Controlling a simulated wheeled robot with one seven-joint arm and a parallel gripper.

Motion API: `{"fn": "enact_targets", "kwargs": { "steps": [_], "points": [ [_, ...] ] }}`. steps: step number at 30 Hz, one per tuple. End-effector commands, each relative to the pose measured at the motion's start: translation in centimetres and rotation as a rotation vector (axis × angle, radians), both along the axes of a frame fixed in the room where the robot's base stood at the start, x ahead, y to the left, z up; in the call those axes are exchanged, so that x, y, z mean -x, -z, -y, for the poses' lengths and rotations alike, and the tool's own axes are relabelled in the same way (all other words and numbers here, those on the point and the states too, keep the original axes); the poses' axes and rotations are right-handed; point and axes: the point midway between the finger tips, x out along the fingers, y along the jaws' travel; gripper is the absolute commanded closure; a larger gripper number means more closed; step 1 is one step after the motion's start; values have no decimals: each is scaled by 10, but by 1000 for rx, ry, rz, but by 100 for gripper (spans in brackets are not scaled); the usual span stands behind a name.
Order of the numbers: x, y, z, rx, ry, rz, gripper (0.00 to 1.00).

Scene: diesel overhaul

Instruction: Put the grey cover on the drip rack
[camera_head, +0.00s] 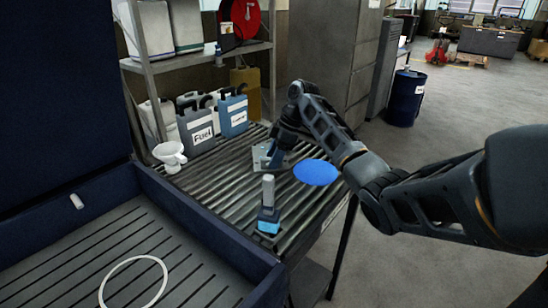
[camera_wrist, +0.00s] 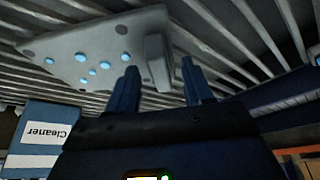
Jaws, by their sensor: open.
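In the wrist view the cover (camera_wrist: 90,50) is a pale plate with several blue spots and a raised grey tab (camera_wrist: 158,62). My gripper (camera_head: 275,158) is low over the cover in the head view and hides part of it. In the wrist view my gripper (camera_wrist: 160,85) is open, with one finger on each side of the tab. Whether the fingers touch it, I cannot tell.
A blue disc (camera_head: 316,172) and an upright grey-and-blue object (camera_head: 268,205) stand nearby on the rack. Fuel (camera_head: 197,125) and cleaner (camera_head: 233,115) cans and a white funnel (camera_head: 170,156) line the back. A blue-walled basin (camera_head: 225,245) holds a white ring (camera_head: 134,259).

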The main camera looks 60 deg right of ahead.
Motion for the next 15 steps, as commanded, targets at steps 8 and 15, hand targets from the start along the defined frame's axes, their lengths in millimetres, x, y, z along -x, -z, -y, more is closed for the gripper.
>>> {"fn": "enact_targets", "kwargs": {
  "steps": [8,15],
  "points": [
    [15,-43,10,4,-1,5,49],
    [30,-85,19,3,1,2,49]
  ]
}}
